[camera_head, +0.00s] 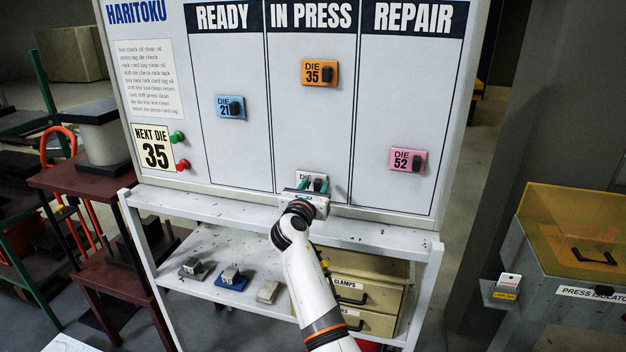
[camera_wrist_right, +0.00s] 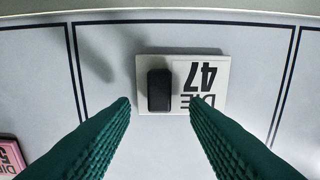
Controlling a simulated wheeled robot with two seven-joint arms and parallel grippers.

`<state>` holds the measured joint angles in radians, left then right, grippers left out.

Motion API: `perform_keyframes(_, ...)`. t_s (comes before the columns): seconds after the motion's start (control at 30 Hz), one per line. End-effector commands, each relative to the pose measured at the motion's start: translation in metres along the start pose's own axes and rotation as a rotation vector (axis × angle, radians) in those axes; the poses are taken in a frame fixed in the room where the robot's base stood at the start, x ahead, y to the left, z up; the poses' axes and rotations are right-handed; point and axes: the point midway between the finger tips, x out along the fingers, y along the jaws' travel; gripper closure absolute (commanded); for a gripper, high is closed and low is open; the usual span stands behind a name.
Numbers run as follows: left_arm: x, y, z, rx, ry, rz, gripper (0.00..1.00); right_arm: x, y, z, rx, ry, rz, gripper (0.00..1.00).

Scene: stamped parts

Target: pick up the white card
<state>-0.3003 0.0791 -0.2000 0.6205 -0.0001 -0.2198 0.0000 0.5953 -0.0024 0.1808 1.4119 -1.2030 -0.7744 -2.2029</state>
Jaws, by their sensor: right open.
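The white card (camera_wrist_right: 213,72), marked DIE 47, is on the board in the IN PRESS column, near its lower edge. In the right wrist view it appears upside down with a black block (camera_wrist_right: 160,90) on it. In the head view only the card's upper part (camera_head: 304,177) shows above my right gripper. My right gripper (camera_head: 313,185) is open, with its green fingers (camera_wrist_right: 160,105) pointing at the card, one on each side of the black block. Whether the fingers touch the card cannot be told. My left gripper is not in view.
The board (camera_head: 235,150) also carries a blue card (camera_head: 231,107), an orange card (camera_head: 320,73) and a pink card (camera_head: 408,160). A shelf ledge (camera_head: 385,232) runs below the board. Drawers (camera_head: 375,285) stand beneath, and an orange-covered box (camera_head: 570,235) stands at the right.

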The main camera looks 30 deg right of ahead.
Motion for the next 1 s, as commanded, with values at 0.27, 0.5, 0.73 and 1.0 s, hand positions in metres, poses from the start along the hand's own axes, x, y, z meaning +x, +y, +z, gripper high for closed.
perform_keyframes(0.27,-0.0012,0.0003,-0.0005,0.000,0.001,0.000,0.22,0.0098,0.0001,0.0012,0.001,-0.001,-0.001,0.58)
perform_keyframes(0.5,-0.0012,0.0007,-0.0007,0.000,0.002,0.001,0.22,0.0096,0.0000,0.0012,0.001,-0.001,0.000,0.86)
perform_keyframes(0.73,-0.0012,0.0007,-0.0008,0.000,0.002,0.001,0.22,0.0095,0.0001,0.0012,0.001,-0.001,0.000,1.00)
perform_keyframes(1.0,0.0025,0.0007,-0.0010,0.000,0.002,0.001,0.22,0.0074,0.0001,-0.0025,0.001,0.001,0.000,1.00)
